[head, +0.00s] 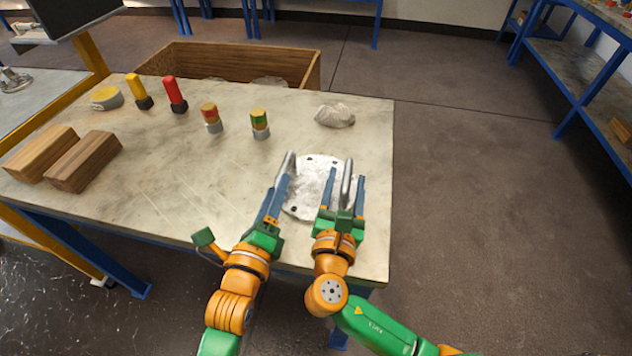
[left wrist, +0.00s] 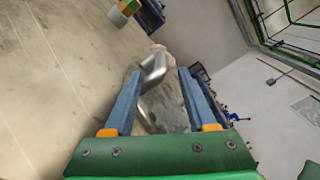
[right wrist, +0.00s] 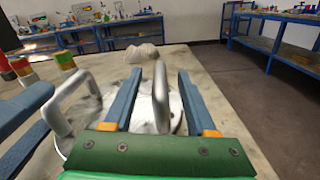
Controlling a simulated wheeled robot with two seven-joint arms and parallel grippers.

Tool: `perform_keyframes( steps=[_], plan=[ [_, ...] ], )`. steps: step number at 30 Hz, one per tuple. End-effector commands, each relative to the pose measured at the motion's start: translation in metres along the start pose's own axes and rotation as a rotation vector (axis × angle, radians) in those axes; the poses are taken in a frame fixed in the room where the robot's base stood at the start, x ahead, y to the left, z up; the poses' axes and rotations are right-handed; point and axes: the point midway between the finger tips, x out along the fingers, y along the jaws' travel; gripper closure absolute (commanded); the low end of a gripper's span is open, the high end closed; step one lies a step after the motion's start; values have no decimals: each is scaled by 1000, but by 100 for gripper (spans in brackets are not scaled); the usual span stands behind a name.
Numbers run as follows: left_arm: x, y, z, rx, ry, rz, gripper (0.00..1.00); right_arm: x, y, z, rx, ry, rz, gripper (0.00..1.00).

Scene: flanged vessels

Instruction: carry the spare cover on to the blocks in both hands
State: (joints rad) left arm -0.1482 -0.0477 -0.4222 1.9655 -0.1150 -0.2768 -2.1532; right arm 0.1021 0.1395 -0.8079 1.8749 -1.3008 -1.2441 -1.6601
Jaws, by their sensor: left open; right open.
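The spare cover (head: 309,205) is a round grey metal plate with bolt holes and two upright bar handles, lying flat near the table's right front. My left gripper (head: 281,190) is open at the cover's left handle (head: 287,164); in the left wrist view that handle (left wrist: 153,68) shows between the fingers. My right gripper (head: 344,190) is open around the right handle (head: 347,180); in the right wrist view the handle (right wrist: 160,98) stands between the fingers. Contact cannot be told. Two wooden blocks (head: 84,162) lie side by side at the table's left end.
A crumpled grey cloth (head: 335,115) lies behind the cover. The table middle (head: 180,180) is clear.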

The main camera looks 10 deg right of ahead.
Motion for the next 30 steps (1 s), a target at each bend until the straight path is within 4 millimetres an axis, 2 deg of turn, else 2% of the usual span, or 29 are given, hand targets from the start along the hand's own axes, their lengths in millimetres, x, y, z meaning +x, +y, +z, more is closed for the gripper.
perform_keyframes(
  steps=[6,16,17,23,30],
  plan=[
    [26,0,0,-1,-1,-1,43,26,0,0,-2,-1,-1,43],
    [30,0,0,0,0,0,43,30,-1,0,-1,0,-2,43],
    [30,0,0,0,0,0,46,30,-1,0,-1,0,-2,46],
    [30,0,0,0,0,0,100,30,-1,0,-1,0,-2,100],
    [30,0,0,0,0,1,100,30,-1,0,-1,1,-2,100]
  ],
)
